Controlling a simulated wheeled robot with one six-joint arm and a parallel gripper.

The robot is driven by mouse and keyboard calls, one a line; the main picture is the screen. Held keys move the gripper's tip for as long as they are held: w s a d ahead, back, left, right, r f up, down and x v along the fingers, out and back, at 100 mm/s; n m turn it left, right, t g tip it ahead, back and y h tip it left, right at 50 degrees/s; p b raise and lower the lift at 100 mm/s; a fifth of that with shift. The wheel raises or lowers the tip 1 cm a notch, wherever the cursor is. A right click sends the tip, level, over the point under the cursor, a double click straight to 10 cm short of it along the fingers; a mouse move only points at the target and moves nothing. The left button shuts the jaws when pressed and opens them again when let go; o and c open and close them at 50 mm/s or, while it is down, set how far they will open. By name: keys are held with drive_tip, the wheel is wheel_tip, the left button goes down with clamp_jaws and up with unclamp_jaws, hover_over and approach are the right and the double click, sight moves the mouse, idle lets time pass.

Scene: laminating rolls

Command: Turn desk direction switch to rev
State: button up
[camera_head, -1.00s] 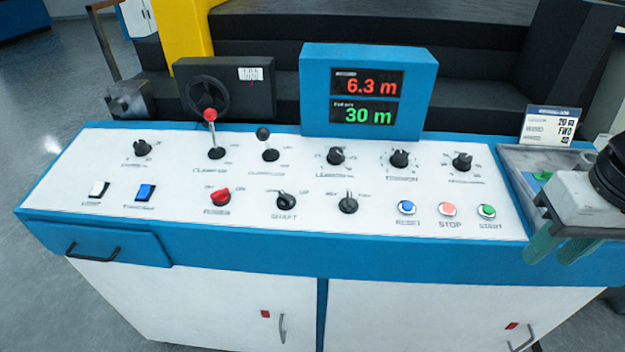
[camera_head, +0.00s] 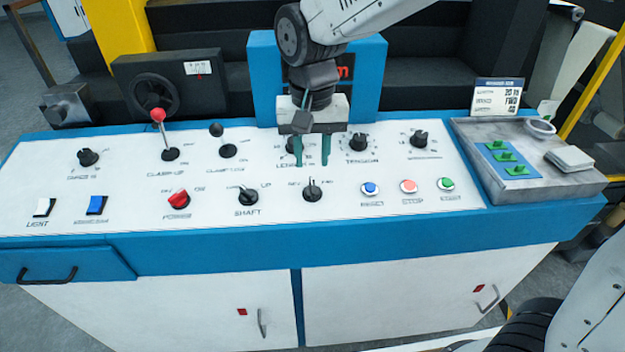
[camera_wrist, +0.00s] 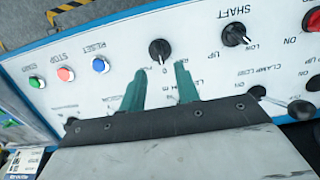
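The desk direction switch (camera_head: 312,191) is a black rotary knob on the white panel, right of the SHAFT knob, with small REV lettering on its left. Its pointer looks roughly upright; the exact setting is hard to read. My gripper (camera_head: 312,162) hangs above the panel just behind the switch, with two green fingers pointing down. In the wrist view the switch (camera_wrist: 160,50) lies just beyond and between the spread fingertips of my gripper (camera_wrist: 160,70). The fingers are apart and hold nothing.
The SHAFT knob (camera_head: 247,197) is left of the switch, and the blue reset button (camera_head: 370,189) is right. The TENSION knob (camera_head: 358,143) stands close to my fingers. My arm partly hides the blue display box (camera_head: 362,88). A grey tray (camera_head: 470,150) sits at the right.

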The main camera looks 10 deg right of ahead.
sight(313, 186)
wheel_tip(313, 186, down, 7)
drive_tip(key=shift+f, duration=0.1)
idle(0.3)
drive_tip(key=c, duration=0.7)
